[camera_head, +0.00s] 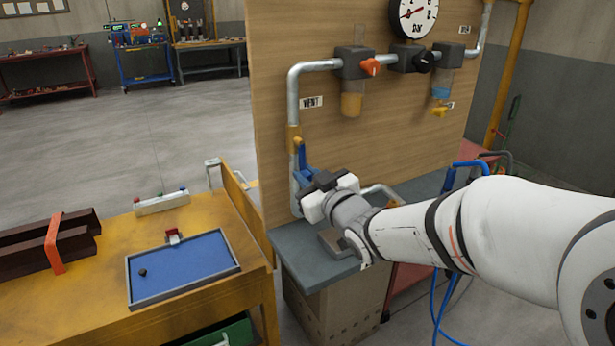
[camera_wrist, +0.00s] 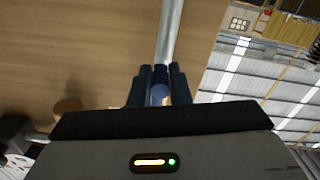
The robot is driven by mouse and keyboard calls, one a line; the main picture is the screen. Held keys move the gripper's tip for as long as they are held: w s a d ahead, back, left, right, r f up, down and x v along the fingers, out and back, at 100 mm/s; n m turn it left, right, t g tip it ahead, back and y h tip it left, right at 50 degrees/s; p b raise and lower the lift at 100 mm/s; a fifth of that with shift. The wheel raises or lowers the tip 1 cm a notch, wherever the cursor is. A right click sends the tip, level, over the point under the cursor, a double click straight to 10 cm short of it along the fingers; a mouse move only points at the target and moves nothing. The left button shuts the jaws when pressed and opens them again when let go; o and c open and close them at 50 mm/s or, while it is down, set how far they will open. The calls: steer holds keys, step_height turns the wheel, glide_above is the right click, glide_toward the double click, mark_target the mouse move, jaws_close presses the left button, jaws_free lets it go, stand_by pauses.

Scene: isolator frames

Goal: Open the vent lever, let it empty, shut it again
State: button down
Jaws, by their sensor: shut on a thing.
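The vent lever (camera_head: 302,157) is blue and sits on a brass-coloured valve (camera_head: 293,138) in the grey pipe at the left edge of the wooden panel. A VENT label (camera_head: 311,102) is beside the pipe. My gripper (camera_head: 311,180) is at the lever, and its body hides the lower part. In the wrist view, my gripper (camera_wrist: 159,82) has its two dark fingers closed around the blue lever (camera_wrist: 159,95), with the pipe (camera_wrist: 169,40) running up behind. The lever's exact angle is hard to tell. The gauge (camera_head: 412,14) has a white dial and red needle, cut off at the top.
The wooden panel (camera_head: 280,90) stands close behind my gripper, with an orange knob (camera_head: 370,67), a black knob (camera_head: 422,60) and hanging bowls. A grey bench (camera_head: 290,240) is below. A yellow table (camera_head: 190,225) with a blue tray (camera_head: 130,282) stands at the left.

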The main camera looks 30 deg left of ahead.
stand_by(0.5)
steer(key=shift+w+d+f+n+b, duration=0.15)
steer(key=shift+w+n+b, duration=0.1)
steer(key=shift+n+b, duration=0.4)
steer(key=w+d+r+n+b, duration=0.3)
steer(key=r+n+b, duration=0.4)
steer(key=n, duration=0.9)
steer(key=shift+w+b, duration=0.9)
steer(key=shift+b, duration=0.25)
steer(key=shift+d+n, duration=0.1)
steer(key=shift+n, duration=0.15)
steer(key=c, duration=1.4)
jaws_free()
steer(key=shift+o, duration=0.2)
steer(key=shift+d, duration=0.1)
